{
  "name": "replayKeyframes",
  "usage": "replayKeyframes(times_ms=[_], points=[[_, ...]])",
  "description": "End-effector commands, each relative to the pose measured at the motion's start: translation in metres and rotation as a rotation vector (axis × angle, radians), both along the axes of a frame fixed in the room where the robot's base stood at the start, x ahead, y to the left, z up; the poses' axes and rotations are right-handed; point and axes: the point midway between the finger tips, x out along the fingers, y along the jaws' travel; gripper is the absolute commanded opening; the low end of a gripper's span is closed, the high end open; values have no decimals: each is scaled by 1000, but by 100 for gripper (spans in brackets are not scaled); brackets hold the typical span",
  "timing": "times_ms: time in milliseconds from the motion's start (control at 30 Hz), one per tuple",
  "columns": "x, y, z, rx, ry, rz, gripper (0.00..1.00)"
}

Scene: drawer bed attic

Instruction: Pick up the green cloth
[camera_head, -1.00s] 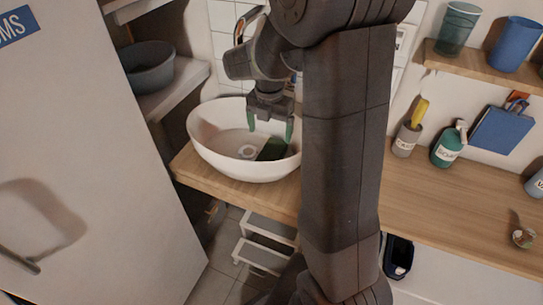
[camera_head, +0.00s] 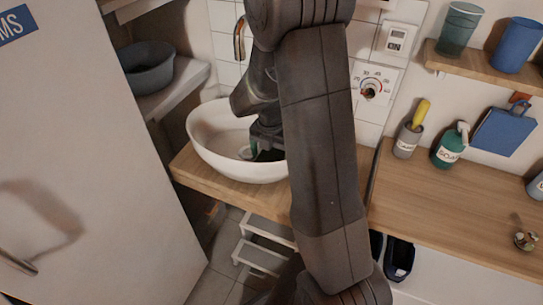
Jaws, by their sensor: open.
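The green cloth (camera_head: 271,156) lies in the white basin (camera_head: 205,134), toward its right side. Only a small dark green part of it shows; my gripper and arm hide the rest. My gripper (camera_head: 262,152) is down inside the basin, at the cloth. It is open, with its fingertips partly hidden by the arm. I cannot tell whether the fingers touch the cloth.
The basin stands on a wooden counter (camera_head: 440,215). A soap bottle (camera_head: 450,147) and a grey cup with a yellow-handled tool (camera_head: 408,138) stand on the right. A white door (camera_head: 85,150) fills the left. A white step stool (camera_head: 262,250) is below.

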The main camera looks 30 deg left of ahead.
Motion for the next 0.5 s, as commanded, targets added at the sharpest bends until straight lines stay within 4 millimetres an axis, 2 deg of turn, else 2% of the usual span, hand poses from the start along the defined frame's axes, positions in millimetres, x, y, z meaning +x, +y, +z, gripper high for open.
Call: replayKeyframes(times_ms=[67,300,333,500], points=[[0,0,0,0,0,0,87],[0,0,0,0,0,0,42],[0,0,0,0,0,0,39],[0,0,1,0,0,0,39]])
